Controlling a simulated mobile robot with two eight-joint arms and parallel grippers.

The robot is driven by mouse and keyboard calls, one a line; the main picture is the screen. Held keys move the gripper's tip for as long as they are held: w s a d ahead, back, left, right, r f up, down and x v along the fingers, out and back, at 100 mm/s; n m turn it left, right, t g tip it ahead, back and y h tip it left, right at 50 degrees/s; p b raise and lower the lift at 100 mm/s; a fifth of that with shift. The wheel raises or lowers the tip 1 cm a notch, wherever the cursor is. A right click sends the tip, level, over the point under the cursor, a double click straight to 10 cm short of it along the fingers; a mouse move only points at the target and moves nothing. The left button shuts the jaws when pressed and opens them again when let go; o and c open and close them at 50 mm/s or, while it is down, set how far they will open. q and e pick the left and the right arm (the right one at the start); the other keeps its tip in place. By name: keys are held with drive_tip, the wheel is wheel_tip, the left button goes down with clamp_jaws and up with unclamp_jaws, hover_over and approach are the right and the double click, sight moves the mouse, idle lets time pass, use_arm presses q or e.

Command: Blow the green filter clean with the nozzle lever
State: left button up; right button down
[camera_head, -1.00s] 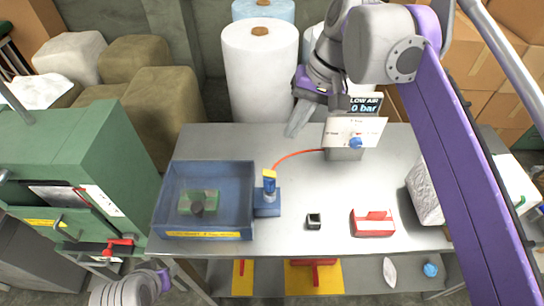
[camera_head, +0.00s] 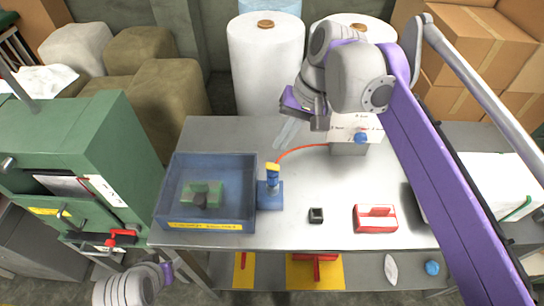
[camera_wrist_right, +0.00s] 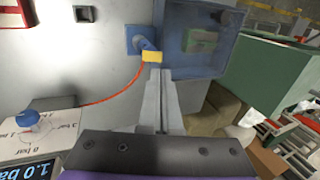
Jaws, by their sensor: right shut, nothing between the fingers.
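The green filter (camera_head: 202,196) lies in a blue open box (camera_head: 208,225), with a small dark round piece at its front. It shows through the box in the right wrist view (camera_wrist_right: 203,40). The nozzle stands on a blue block (camera_head: 270,196) at the box's right, with a yellow lever (camera_head: 272,168) on top. An orange hose runs from it. My right gripper (camera_head: 284,138) is shut and empty, above the table behind the nozzle and apart from it. In the right wrist view its fingers point towards the yellow lever (camera_wrist_right: 152,57).
The regulator (camera_head: 349,147) with a blue knob stands at the back; its display (camera_wrist_right: 30,168) reads 1.0 bar. A small black block (camera_head: 316,215) and a red-and-white block (camera_head: 375,219) are at the front. A green machine (camera_head: 95,150) stands left. The table's middle is clear.

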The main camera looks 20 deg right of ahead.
sight(268, 166)
drive_tip(key=x, duration=0.6)
drive_tip(key=shift+a+f, duration=0.15)
drive_tip(key=shift+f, duration=0.25)
drive_tip(key=shift+w+a+f+h, duration=0.1)
drive_tip(key=shift+a+f+h, duration=0.25)
drive_tip(key=shift+h, duration=0.15)
drive_tip(key=shift+d, duration=0.25)
idle(2.4)
drive_tip(key=shift+s+d+r, duration=0.2)
drive_tip(key=shift+d+r, duration=0.1)
drive_tip(key=shift+d, duration=0.35)
drive_tip(key=shift+r, duration=0.1)
